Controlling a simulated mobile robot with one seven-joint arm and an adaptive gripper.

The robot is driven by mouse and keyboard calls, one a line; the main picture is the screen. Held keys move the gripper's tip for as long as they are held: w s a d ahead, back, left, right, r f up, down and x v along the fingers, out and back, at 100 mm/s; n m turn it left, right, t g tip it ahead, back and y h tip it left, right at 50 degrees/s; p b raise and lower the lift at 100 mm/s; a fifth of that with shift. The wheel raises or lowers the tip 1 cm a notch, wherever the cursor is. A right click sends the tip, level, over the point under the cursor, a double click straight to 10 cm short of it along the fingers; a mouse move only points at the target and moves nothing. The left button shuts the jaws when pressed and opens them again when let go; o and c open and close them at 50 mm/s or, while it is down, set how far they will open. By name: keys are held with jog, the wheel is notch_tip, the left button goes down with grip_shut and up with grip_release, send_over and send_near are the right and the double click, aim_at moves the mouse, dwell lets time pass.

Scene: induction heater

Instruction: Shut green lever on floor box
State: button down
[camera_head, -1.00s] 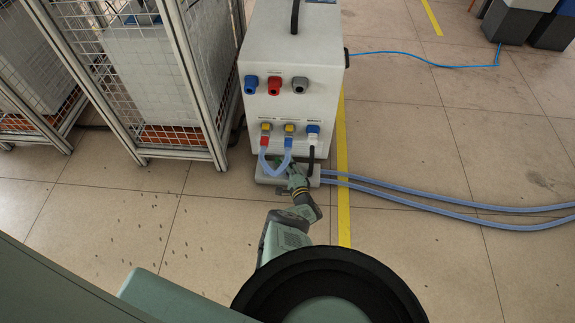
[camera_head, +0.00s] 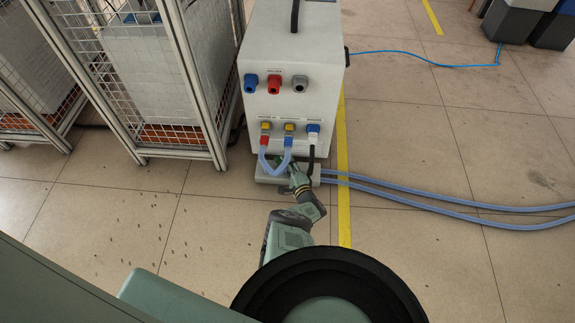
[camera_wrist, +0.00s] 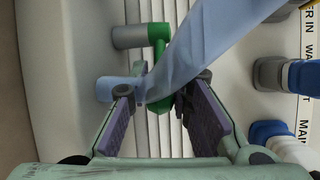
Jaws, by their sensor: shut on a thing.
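The green lever (camera_wrist: 160,42) is in the upper middle of the wrist view, beside a grey-green pipe stub. Its lower part runs down between my gripper's fingers (camera_wrist: 157,96), partly behind a translucent blue hose (camera_wrist: 205,45). The fingers are closed in around the lever with a gap between them; the hose crosses the same gap. In the head view my gripper (camera_head: 291,168) is low at the front of the white box (camera_head: 278,108), over its base ledge (camera_head: 268,176). The lever is mostly hidden there by gripper and hoses.
Blue hoses (camera_head: 420,198) run right from the base across the floor. A black cable (camera_head: 311,160) hangs close right of my gripper. A wire-mesh cage (camera_head: 190,75) stands just left of the box. The floor in front and to the right is largely clear.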

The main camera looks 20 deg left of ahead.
jog(key=n+g+y+b, duration=0.1)
jog(key=b, duration=0.1)
jog(key=w+n+g+y+b, duration=0.1)
jog(key=g, duration=0.1)
jog(key=shift+w+f+n+y+b, duration=0.15)
jog(key=shift+f+n+y+b, duration=0.15)
jog(key=shift+n+b, duration=0.1)
jog(key=shift+w+a+r+n+g+y+b, duration=0.2)
jog(key=shift+r+n+g+y+b, duration=0.15)
jog(key=shift+n+g+b, duration=0.4)
jog(key=c, duration=1.6)
grip_release()
